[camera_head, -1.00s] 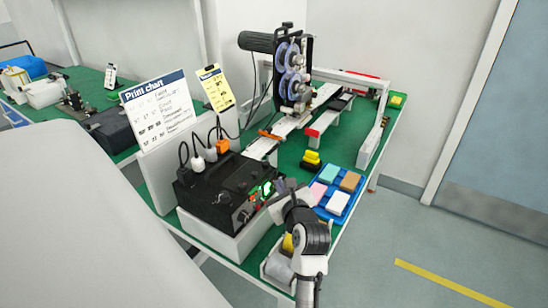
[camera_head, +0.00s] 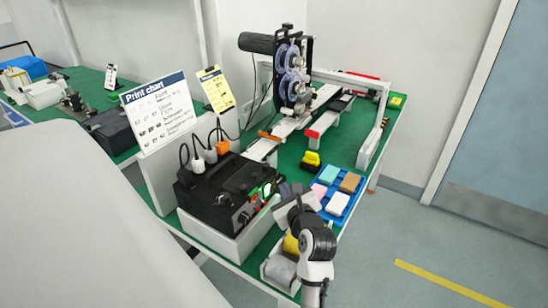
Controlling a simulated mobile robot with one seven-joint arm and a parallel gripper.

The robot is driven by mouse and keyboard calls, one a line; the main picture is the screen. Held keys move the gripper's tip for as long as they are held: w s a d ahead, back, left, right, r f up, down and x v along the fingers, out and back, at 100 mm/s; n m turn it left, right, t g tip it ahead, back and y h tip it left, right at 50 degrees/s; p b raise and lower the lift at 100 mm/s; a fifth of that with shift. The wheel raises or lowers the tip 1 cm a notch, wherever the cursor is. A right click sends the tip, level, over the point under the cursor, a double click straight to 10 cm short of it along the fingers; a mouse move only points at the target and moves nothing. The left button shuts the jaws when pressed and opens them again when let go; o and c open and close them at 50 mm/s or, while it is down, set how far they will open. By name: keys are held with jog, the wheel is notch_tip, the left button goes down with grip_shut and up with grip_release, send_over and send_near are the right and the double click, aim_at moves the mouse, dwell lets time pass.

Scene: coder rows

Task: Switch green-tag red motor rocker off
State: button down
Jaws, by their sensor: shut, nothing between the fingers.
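The black control box (camera_head: 225,195) stands on a white base at the front of the green bench. A bright green patch (camera_head: 267,188) shows at the right end of its front face, with small red marks close by. The rocker is too small for me to make out its position. My gripper (camera_head: 284,191) is shut and empty, just right of the box's front face. A small gap seems to separate it from the green patch. The gripper hides part of the bench behind it.
A blue tray (camera_head: 355,183) with coloured blocks lies right of my gripper. A yellow-and-black stamp (camera_head: 311,161) sits behind. Plugs and cables rise from the box's back. A reel machine (camera_head: 292,75) stands farther back. Open floor lies to the right.

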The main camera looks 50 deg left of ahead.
jog(key=d, duration=0.3)
jog(key=w+d, duration=0.1)
jog(key=shift+d+f, duration=0.4)
dwell(0.4)
